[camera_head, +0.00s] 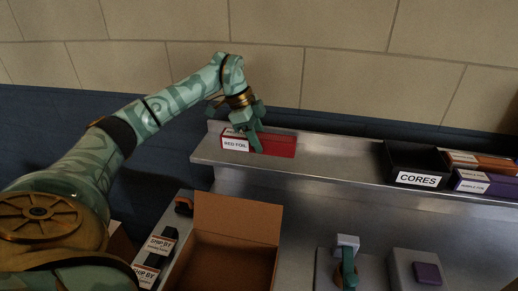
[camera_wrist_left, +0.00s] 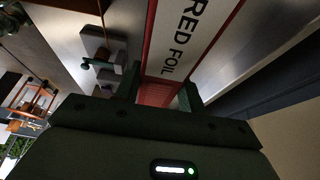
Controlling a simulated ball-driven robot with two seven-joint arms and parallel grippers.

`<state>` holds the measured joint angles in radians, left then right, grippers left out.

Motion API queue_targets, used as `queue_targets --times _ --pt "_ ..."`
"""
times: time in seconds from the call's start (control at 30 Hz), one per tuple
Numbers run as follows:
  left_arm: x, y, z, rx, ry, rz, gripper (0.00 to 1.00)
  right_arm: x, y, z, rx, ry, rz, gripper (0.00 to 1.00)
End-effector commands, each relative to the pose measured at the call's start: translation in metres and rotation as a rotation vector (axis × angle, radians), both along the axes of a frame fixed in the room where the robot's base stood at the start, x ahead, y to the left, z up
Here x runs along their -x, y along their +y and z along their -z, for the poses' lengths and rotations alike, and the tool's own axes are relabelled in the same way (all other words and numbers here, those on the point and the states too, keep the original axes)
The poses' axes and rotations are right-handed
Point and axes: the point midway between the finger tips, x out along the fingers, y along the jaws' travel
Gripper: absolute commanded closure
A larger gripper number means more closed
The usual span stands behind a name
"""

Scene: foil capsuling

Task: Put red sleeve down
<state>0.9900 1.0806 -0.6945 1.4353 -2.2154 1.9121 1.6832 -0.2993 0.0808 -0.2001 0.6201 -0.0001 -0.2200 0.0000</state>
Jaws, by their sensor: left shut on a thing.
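The red sleeve is a long red box with a white label reading RED FOIL (camera_head: 278,145). It is at the left end of the raised metal shelf (camera_head: 330,165), against or just above its surface; I cannot tell which. My left gripper (camera_head: 256,140) reaches down over the box from above and is shut on it around its middle. In the left wrist view the red sleeve (camera_wrist_left: 158,93) runs between the two fingers, its label facing the camera. My right gripper is not in view.
A black bin labelled CORES (camera_head: 415,165) stands further right on the shelf, beside an orange box (camera_head: 480,161) and a purple box (camera_head: 487,185). Below are an open cardboard box (camera_head: 238,218), a green-handled device (camera_head: 348,265) and a purple block (camera_head: 428,273). The shelf between sleeve and bin is clear.

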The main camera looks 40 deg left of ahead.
Motion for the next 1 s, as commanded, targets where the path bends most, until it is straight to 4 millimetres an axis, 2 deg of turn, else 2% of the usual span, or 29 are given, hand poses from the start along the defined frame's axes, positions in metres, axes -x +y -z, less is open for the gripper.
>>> queue_targets --times 0.17,0.37,0.73,0.77,0.8,1.0 --pt "-0.007 0.005 0.011 0.001 0.001 -0.001 0.84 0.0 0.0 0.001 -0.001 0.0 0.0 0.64" --pt "-0.008 0.006 0.041 0.0 0.003 -0.001 0.84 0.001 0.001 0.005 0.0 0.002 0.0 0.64" --pt "-0.008 0.006 0.045 -0.001 0.001 -0.001 0.84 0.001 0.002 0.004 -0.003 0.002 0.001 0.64" --pt "-0.008 0.006 0.045 -0.001 0.001 -0.001 0.52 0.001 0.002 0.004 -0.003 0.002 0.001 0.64" --pt "-0.008 0.006 0.045 -0.001 0.001 -0.001 0.41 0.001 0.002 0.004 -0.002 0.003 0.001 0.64" --pt "-0.008 0.006 0.045 -0.001 0.001 -0.001 0.39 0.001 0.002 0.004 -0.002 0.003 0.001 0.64"
